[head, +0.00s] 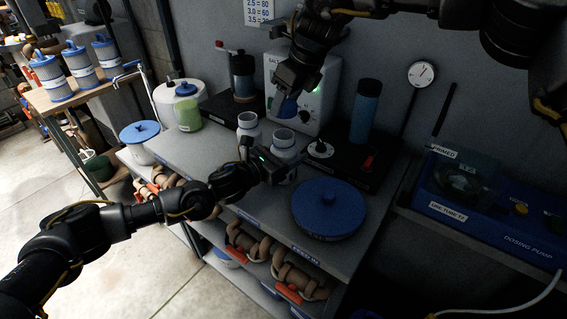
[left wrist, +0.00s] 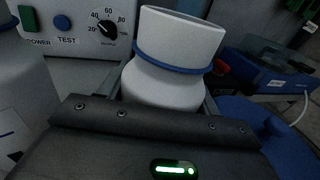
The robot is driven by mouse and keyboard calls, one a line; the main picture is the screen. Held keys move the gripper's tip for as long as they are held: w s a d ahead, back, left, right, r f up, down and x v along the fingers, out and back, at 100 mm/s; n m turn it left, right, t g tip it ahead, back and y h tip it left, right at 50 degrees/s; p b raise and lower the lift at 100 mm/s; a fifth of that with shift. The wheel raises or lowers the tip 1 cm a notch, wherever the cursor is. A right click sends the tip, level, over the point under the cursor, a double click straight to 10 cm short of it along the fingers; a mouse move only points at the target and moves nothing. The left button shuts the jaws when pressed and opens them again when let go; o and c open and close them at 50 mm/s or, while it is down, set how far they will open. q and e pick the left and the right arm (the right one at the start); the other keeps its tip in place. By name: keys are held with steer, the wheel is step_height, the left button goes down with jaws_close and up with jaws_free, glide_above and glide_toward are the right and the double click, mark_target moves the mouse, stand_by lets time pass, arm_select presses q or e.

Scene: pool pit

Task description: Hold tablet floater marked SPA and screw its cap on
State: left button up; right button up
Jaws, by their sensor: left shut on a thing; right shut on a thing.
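A white tablet floater (head: 284,141) with an open, uncapped neck stands on the bench. It shows in the left wrist view (left wrist: 165,82) with a blue ring around its neck. No SPA marking is readable on it. My left gripper (head: 272,168) is shut on its body from the near side, hiding its lower part. My right gripper (head: 286,95) is shut on a blue cap (head: 287,110), held above and apart from the floater's mouth. A second white open-necked floater (head: 248,125) stands just left of it; its marking is also unreadable.
A white control box (head: 322,85) stands behind the cap. A dark base with a blue cylinder (head: 365,110) is at right.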

mark_target(285, 118)
arm_select(q)
steer(key=c, duration=0.6)
steer(key=shift+o, duration=0.2)
arm_select(e)
steer(key=shift+a+f, duration=0.15)
steer(key=shift+f, duration=2.3)
steer(key=shift+f, duration=0.85)
arm_select(q)
steer(key=shift+r, duration=0.1)
arm_select(e)
steer(key=shift+f, duration=0.55)
